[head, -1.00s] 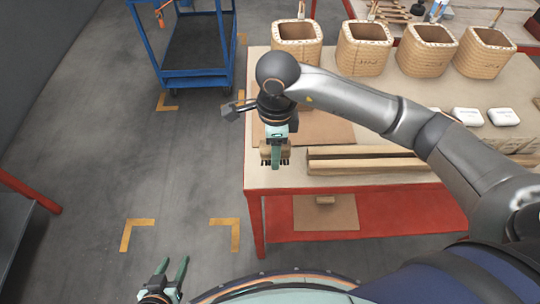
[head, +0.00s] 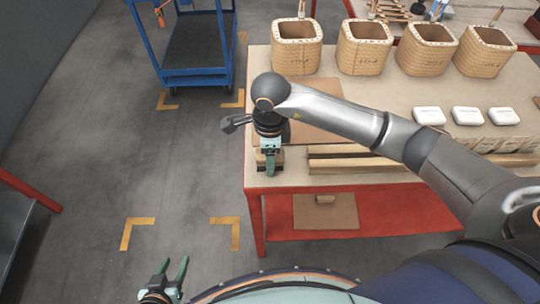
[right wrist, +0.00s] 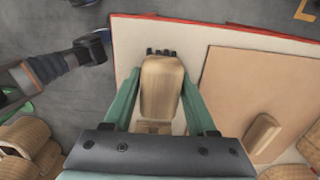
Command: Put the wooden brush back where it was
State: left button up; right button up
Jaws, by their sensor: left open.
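The wooden brush (right wrist: 161,88), a pale wooden block with dark bristles at one end, sits between the two green fingers of my right gripper (right wrist: 161,78) in the right wrist view. The fingertips press on its sides. In the head view my right gripper (head: 270,165) is at the front left corner of the workbench, with the brush mostly hidden behind a finger. I cannot tell whether the brush touches the bench top. My left gripper (head: 170,272) is open and empty, low at the left over the floor.
Wooden bars (head: 365,160) lie on the workbench (head: 385,182) just right of the brush. Brown board (head: 310,92) lies behind it. Several woven baskets (head: 297,50) and white boxes (head: 467,116) stand farther back. A blue cart (head: 160,45) stands at the back left; floor between is clear.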

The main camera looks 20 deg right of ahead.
jog(key=shift+o, duration=1.4)
notch_tip(320, 180, up, 12)
jog(key=shift+r, duration=0.2)
